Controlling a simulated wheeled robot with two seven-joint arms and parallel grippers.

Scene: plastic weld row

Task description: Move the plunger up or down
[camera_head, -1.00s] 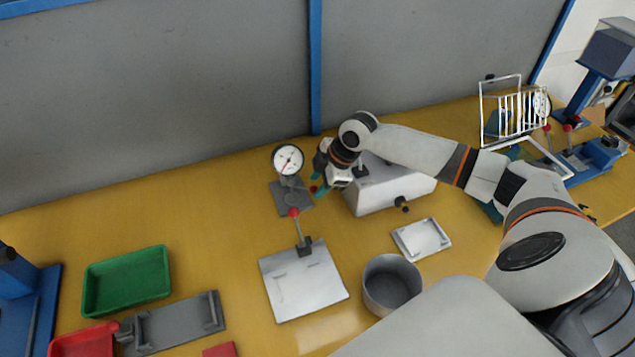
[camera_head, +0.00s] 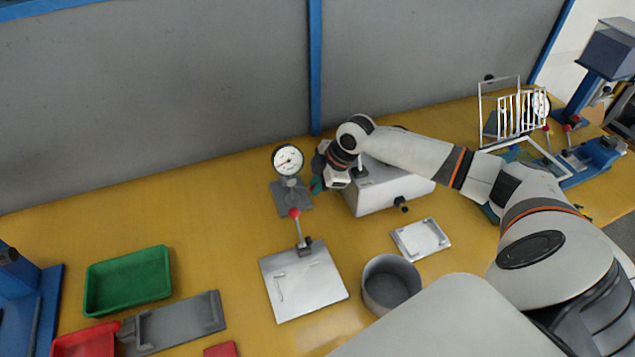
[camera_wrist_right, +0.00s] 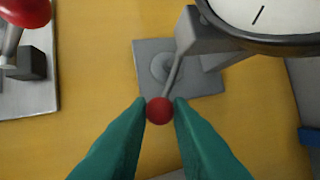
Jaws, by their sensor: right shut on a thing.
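A dial gauge with a round white face (camera_head: 287,160) stands on a grey square base (camera_head: 284,197) near the back of the table. In the right wrist view its dial (camera_wrist_right: 275,15) is partly cut off at the top right. A thin lever runs from the gauge to a small red ball (camera_wrist_right: 159,110). My right gripper (camera_wrist_right: 159,108) has its teal fingers shut on this red ball, one on each side. In the head view the right gripper (camera_head: 316,187) is just right of the gauge. The plunger is not clearly seen. My left gripper is not in view.
A white plate (camera_head: 325,290) with an upright red-knobbed lever (camera_head: 294,213) stands in front of the gauge. A grey box (camera_head: 395,190) is close to my right wrist. A grey pot (camera_head: 372,297), small white tray (camera_head: 420,239) and green tray (camera_head: 128,308) stand nearer.

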